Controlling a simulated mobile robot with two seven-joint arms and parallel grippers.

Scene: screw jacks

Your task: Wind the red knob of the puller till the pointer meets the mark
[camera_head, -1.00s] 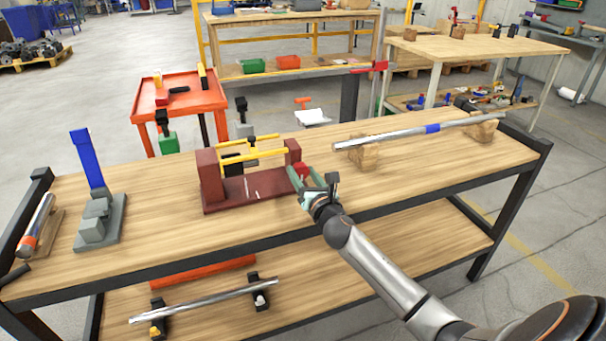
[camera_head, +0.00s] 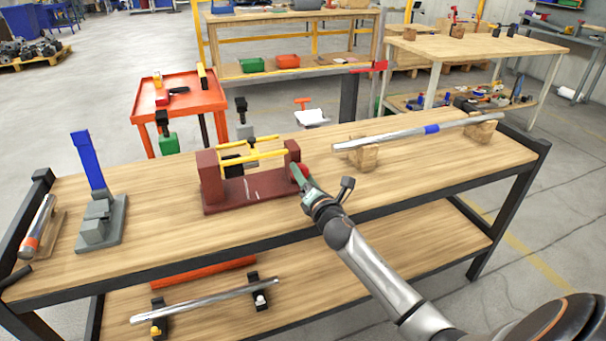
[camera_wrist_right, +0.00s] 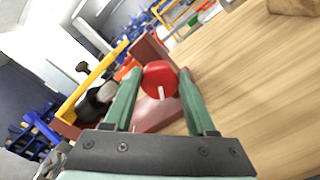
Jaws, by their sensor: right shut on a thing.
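The puller (camera_head: 245,192) stands on the workbench, with a dark red base, two upright end blocks and yellow rods between them. White marks show on its base. Its red knob (camera_wrist_right: 160,79) sits at the right end block and carries a white line. My right gripper (camera_head: 300,174) is at the knob; in the right wrist view its green fingers (camera_wrist_right: 158,84) are closed on the knob's two sides. In the head view the fingers partly cover the knob. The pointer is too small to tell against the marks. My left gripper is not in view.
A blue-handled grey press (camera_head: 98,205) stands at the bench's left. A long metal bar (camera_head: 400,134) rests on wooden blocks at the right. An orange cart (camera_head: 180,98) stands behind the bench. The bench front between press and puller is clear.

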